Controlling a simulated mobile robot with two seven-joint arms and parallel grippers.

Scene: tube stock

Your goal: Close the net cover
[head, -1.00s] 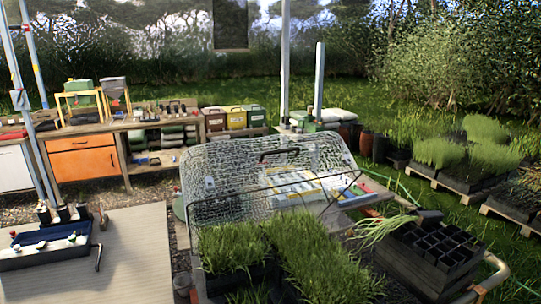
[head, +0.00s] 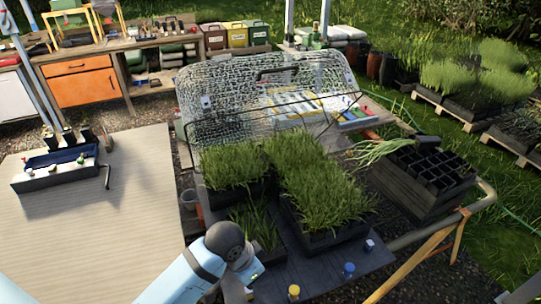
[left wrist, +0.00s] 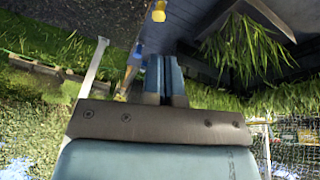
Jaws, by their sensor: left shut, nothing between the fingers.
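The net cover (head: 225,104) is a clear mesh hood on a dark wire frame. It stands open, tilted up behind the grass trays, with a dark handle (head: 290,68) near its top edge. My left gripper (head: 252,272) is low at the front of the bench, in front of the grass trays and well apart from the cover. In the left wrist view its fingers (left wrist: 164,70) are together with nothing between them. My right gripper is in neither view.
Grass trays (head: 322,190) fill the bench below the cover. Small blue and yellow-capped items (head: 348,270) stand along the bench's front edge. A stack of black cell trays (head: 425,175) stands at the right. A table with a blue tray (head: 55,178) is at the left.

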